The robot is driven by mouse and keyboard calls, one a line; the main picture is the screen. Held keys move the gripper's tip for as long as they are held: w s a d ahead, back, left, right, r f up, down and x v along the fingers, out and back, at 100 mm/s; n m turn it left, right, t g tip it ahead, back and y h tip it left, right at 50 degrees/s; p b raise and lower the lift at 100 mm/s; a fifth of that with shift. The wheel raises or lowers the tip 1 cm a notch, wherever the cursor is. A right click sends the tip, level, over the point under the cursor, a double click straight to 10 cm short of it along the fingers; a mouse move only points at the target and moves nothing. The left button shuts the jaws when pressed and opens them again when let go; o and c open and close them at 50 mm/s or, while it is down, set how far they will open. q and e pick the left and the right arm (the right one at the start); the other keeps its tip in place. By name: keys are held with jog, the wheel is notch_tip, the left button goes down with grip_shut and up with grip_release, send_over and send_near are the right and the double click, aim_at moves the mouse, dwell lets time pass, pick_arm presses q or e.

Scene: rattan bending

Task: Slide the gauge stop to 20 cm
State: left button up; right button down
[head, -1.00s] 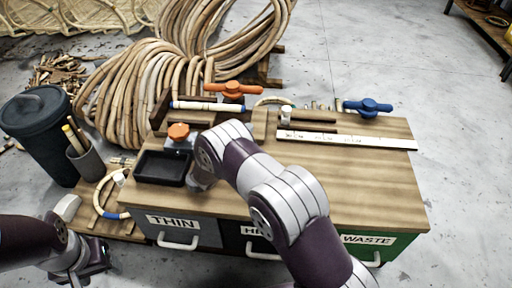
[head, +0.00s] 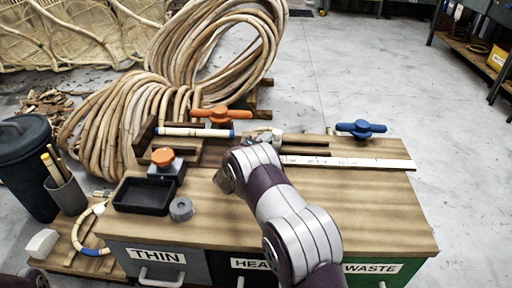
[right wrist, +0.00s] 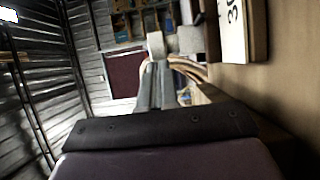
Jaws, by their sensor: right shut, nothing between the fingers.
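The white ruler (head: 350,163) lies along the back right of the bench top. A small pale block (head: 277,136), which looks like the gauge stop, is by the ruler's left end, partly behind my right wrist. My right gripper (right wrist: 156,62) is shut and empty in the right wrist view, with a pale block (right wrist: 190,40) beside its tips and the ruler (right wrist: 232,30), marked 30, to the right. In the head view my wrist hides most of the right gripper; contact with the block cannot be told. My left gripper is out of view.
An orange-handled clamp (head: 220,115) and a blue handle (head: 360,129) stand along the back edge. A black tray (head: 143,196), an orange knob (head: 162,157) and a grey roll (head: 181,208) are on the left. The bench's right front is clear.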

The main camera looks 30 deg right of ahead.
dwell(0.3)
jog(key=s+d+p, duration=0.1)
jog(key=d+p, duration=0.2)
jog(key=s+d+r+p, duration=0.1)
jog(key=shift+s+d, duration=0.15)
jog(key=shift+s, duration=0.2)
jog(key=s+d+p, duration=0.2)
jog(key=d, duration=0.1)
jog(key=s+d+p, duration=0.1)
jog(key=d, duration=0.1)
jog(key=shift+s+d+f, duration=0.15)
jog(key=shift+d+f, duration=0.1)
jog(key=shift+f, duration=0.1)
jog(key=shift+s+d+f, duration=0.15)
jog(key=shift+d, duration=0.05)
